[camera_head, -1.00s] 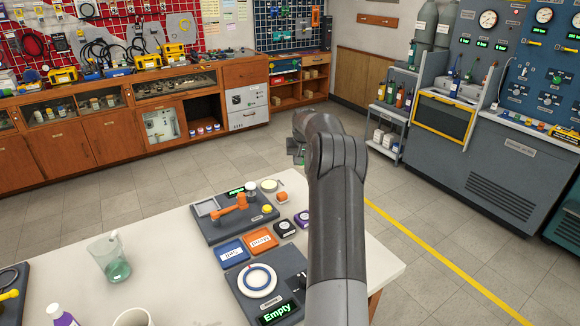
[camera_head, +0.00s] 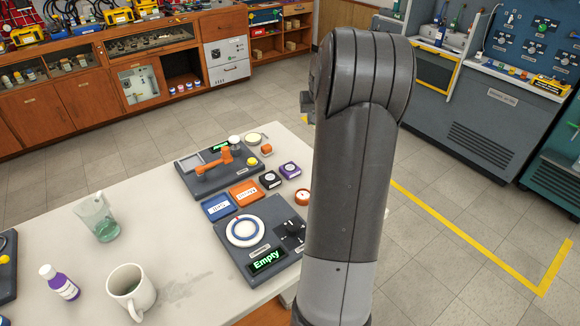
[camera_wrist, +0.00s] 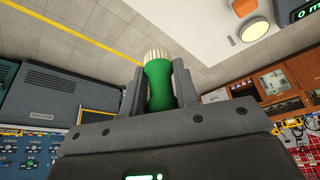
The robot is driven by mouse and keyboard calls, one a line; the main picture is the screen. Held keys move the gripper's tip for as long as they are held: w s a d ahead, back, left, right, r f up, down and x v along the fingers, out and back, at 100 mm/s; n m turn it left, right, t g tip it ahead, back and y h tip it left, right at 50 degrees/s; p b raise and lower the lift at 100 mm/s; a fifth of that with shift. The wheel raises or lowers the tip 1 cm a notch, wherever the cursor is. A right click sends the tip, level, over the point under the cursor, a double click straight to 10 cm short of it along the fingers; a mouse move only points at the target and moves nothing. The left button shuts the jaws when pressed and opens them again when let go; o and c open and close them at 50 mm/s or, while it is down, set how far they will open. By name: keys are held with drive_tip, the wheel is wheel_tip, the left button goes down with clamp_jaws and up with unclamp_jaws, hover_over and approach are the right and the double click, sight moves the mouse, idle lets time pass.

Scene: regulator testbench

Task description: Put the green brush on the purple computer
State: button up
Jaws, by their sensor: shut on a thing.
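The green brush (camera_wrist: 158,84) with a pale bristle end is between the two fingers of my gripper (camera_wrist: 158,88) in the wrist view. The fingers are shut on its green body, and the bristles point away from the wrist. In the head view my arm hides the gripper and the brush. A small purple square device with a round face (camera_head: 290,170), which looks like the purple computer, lies on the white table. It is beside a similar black device (camera_head: 270,179), to the left of my arm.
The white table (camera_head: 150,220) also holds a grey board with an orange lever (camera_head: 212,160), blue (camera_head: 217,207) and orange (camera_head: 245,193) trays, and a dark "Empty" scale (camera_head: 267,261). A glass beaker (camera_head: 98,217), purple-labelled bottle (camera_head: 60,283) and white mug (camera_head: 131,290) stand at left.

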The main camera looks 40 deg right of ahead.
drive_tip(key=s+a, duration=0.5)
drive_tip(key=s, duration=0.5)
hover_over(290, 165)
drive_tip(key=s, duration=0.1)
drive_tip(key=shift+m, duration=0.4)
drive_tip(key=f, duration=0.5)
drive_tip(key=a+f, duration=0.1)
drive_tip(key=f, duration=0.1)
drive_tip(key=shift+s+f, duration=0.1)
drive_tip(key=shift+f, duration=0.1)
drive_tip(key=shift+d+f, duration=0.1)
drive_tip(key=shift+f, duration=1.8)
drive_tip(key=shift+f, duration=0.15)
drive_tip(key=o, duration=1)
